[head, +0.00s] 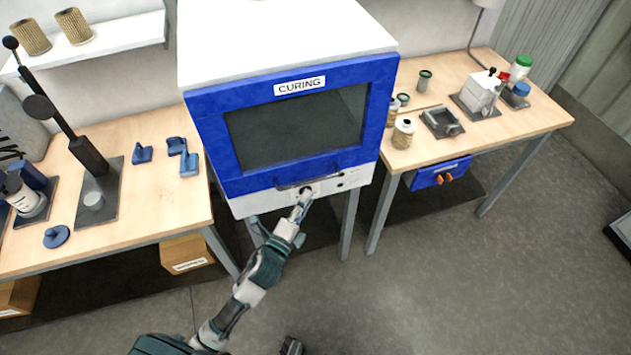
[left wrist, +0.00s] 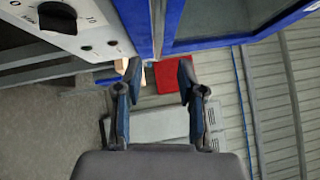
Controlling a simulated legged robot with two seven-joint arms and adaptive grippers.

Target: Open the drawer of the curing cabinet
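The curing cabinet (head: 285,50) stands in the middle of the head view, white with a blue windowed front (head: 212,130) labelled CURING. The front looks shut. A dark bar handle (head: 308,181) runs along its lower edge, above a white control strip (head: 350,179). No separate drawer is distinct. My left gripper (head: 304,198) is at the control strip, just below the handle. In the left wrist view the left gripper (left wrist: 159,75) has its fingers apart with nothing held; the control strip and knob (left wrist: 57,17) are at left. A small dark part at the head view's bottom edge may be my right gripper.
Wooden benches flank the cabinet: the left one (head: 150,215) holds blue parts and a press stand, the right one (head: 500,125) holds jars and fixtures. A blue drawer unit (head: 440,173) hangs under the right bench. The floor in front is clear.

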